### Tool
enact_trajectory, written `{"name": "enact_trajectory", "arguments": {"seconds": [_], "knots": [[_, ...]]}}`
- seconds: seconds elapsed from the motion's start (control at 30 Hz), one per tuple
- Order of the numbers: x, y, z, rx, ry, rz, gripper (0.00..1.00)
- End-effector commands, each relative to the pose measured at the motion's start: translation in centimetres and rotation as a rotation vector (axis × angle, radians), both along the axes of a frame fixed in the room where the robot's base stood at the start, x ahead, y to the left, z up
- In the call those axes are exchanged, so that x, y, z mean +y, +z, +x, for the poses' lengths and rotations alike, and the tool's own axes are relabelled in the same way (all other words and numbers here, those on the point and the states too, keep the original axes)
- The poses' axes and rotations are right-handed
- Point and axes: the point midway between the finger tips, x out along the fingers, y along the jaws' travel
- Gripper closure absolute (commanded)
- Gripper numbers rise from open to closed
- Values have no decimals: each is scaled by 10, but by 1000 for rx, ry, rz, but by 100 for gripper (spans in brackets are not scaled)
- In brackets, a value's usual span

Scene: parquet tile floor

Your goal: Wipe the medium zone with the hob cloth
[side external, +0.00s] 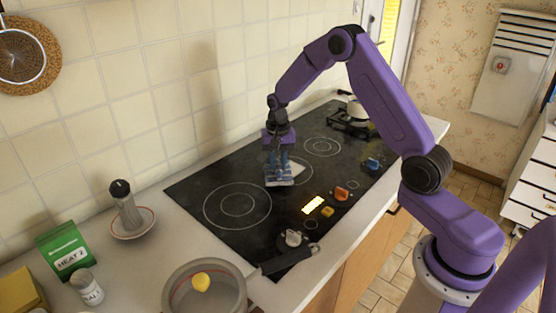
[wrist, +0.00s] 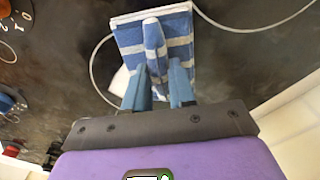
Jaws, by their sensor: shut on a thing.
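The hob cloth (side external: 284,181), blue with pale stripes, is gripped by my gripper (side external: 279,168) low over the middle of the black hob (side external: 205,178). In the wrist view the cloth (wrist: 128,38) is bunched up between my blue fingers (wrist: 158,85), with its flat part spread beyond them. It seems to lie on the glass, inside a thin ring marking. A pale patch (side external: 299,168) shows beside the cloth; it also shows by the left finger in the wrist view (wrist: 122,80). A large ring (side external: 237,205) is at the left and a smaller one (side external: 322,147) farther back.
A pan (side external: 178,292) with a yellow thing (side external: 202,282) stands in front, its handle (side external: 290,258) over the hob corner. Coloured knobs (side external: 341,193) line the hob's right side. A white pot (side external: 357,110) stands at the back. A mill (side external: 127,206) stands on a saucer at left.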

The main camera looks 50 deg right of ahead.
Motion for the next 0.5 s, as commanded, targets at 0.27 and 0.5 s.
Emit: {"name": "enact_trajectory", "arguments": {"seconds": [0.27,0.5], "knots": [[0,-6,0,0,0,0,100],[0,-12,0,0,1,0,100]]}}
